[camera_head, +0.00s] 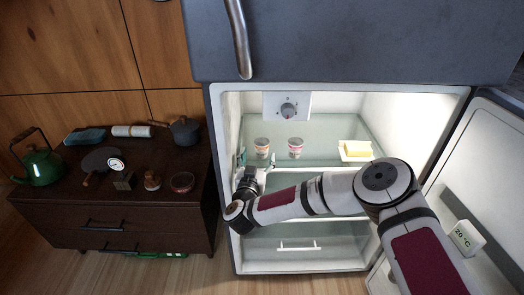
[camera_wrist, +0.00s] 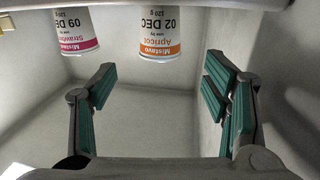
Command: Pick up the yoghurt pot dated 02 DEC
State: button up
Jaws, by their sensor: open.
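The yoghurt pot dated 02 DEC (camera_wrist: 160,33) is white with an orange Apricot band. In the wrist view it hangs into the top of the picture, between and beyond my fingertips. In the head view it appears to be the left pot (camera_head: 262,147) on the fridge shelf. A second pot, dated 09 DEC (camera_wrist: 76,30), has a pink Strawberry band; in the head view it is the right pot (camera_head: 295,147). My gripper (camera_wrist: 160,85) is open and empty, its teal-padded fingers apart. In the head view my gripper (camera_head: 242,162) is at the shelf's left side, apart from the pots.
Yellow butter on a white dish (camera_head: 355,150) sits at the right of the shelf. The fridge's left wall is close to my gripper. The open fridge door (camera_head: 485,190) stands at right. A dark chest (camera_head: 120,210) with a kettle and other items is at left.

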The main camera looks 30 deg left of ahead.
aim_at(261, 144)
jog(key=shift+r+b+x, duration=0.2)
jog(key=shift+b+x, duration=1.15)
jog(key=shift+x, duration=2.15)
jog(key=c, duration=1.3)
